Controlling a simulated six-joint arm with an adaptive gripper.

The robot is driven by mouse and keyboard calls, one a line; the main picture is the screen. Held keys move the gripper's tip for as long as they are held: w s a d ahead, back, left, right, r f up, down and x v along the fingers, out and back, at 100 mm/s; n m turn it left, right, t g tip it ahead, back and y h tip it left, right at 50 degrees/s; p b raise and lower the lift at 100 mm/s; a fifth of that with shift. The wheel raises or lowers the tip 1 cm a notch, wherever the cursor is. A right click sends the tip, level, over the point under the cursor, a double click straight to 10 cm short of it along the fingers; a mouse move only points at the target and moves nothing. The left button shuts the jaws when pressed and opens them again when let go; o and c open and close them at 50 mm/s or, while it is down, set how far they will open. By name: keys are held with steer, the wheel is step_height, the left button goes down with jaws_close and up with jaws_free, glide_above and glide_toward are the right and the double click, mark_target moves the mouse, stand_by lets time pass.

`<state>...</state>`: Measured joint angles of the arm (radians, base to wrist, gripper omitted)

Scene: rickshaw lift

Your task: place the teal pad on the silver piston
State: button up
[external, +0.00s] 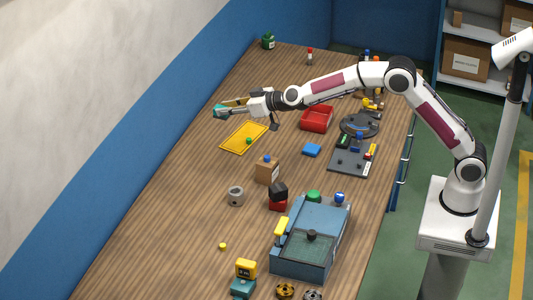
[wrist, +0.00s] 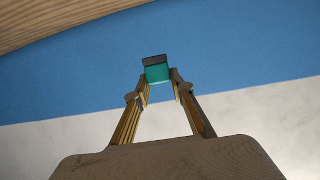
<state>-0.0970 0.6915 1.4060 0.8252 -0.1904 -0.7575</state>
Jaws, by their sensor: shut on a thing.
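The teal pad (external: 219,111) is between the fingertips of my gripper (external: 230,107), held out at the far left over the table. In the wrist view the teal pad (wrist: 157,74) shows as a teal block with a dark grey face, and the two fingers of my gripper (wrist: 159,81) close on its sides. A grey metallic cylinder (external: 236,199) with a dark opening stands on the table, well below my gripper in the picture. I cannot tell for sure whether it is the silver piston. A small silvery part (external: 312,295) is cut off at the bottom edge.
A red bin (external: 317,119), a blue block (external: 312,150), a cardboard box (external: 266,173) and a large blue-grey machine (external: 304,250) stand on the table.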

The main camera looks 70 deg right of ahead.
steer(key=shift+a+y, duration=0.5)
steer(key=shift+a, duration=0.75)
steer(key=n+y, duration=0.5)
glide_above(242, 190)
step_height(242, 190, down, 6)
steer(key=shift+g, duration=0.4)
steer(key=shift+a+f, duration=0.1)
steer(key=shift+f, duration=0.05)
steer(key=shift+f, duration=3.1)
steer(key=shift+f, duration=1.85)
steer(key=shift+f, duration=0.2)
steer(key=o, duration=1.1)
